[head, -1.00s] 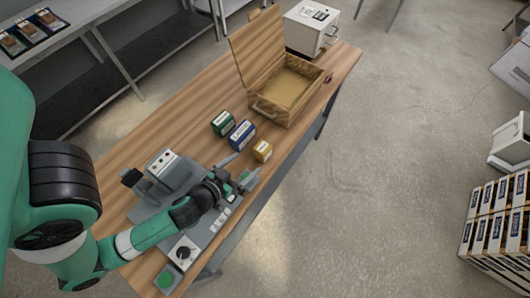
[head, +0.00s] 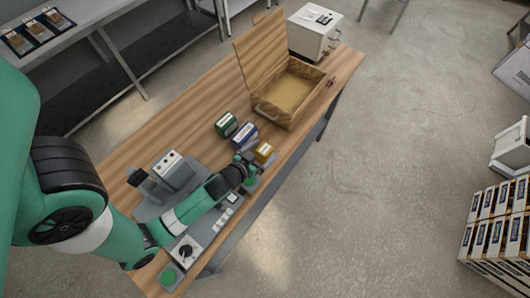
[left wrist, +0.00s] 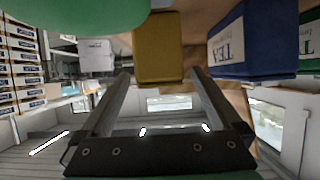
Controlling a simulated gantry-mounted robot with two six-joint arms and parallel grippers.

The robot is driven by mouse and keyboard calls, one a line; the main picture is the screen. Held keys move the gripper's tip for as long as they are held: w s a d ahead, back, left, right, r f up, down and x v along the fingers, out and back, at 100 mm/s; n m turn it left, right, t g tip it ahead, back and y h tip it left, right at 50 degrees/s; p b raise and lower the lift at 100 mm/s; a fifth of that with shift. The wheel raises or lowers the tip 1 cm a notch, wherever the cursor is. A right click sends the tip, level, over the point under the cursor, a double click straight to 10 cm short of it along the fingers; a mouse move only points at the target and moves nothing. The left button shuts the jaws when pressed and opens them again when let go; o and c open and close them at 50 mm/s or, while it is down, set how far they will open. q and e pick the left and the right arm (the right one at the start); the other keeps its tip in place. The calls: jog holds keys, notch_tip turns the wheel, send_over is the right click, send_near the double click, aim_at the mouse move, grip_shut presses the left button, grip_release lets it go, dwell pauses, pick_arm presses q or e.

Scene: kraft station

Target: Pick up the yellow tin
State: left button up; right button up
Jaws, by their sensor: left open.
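The yellow tin (head: 264,151) stands on the wooden table, nearest the table's right edge of the three tins. In the left wrist view the yellow tin (left wrist: 159,48) is ahead of my jaws, near the line between the two fingertips. My left gripper (head: 254,162) is open and close beside the tin in the head view; its two fingers (left wrist: 160,75) stand apart in the wrist view. I cannot tell whether either finger touches the tin. My right gripper is not in view.
A blue tea tin (head: 243,135) stands close beside the yellow one, and a green tin (head: 226,124) stands beyond it. An open wooden box (head: 262,109) is farther back. A grey machine (head: 170,180) and a control panel (head: 187,250) are near my arm.

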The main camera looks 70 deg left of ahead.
pick_arm(q)
jog(key=shift+w+a+f, duration=0.35)
jog(key=shift+w+f, duration=0.05)
jog(key=shift+w, duration=0.05)
grip_shut()
jog(key=shift+r, duration=0.15)
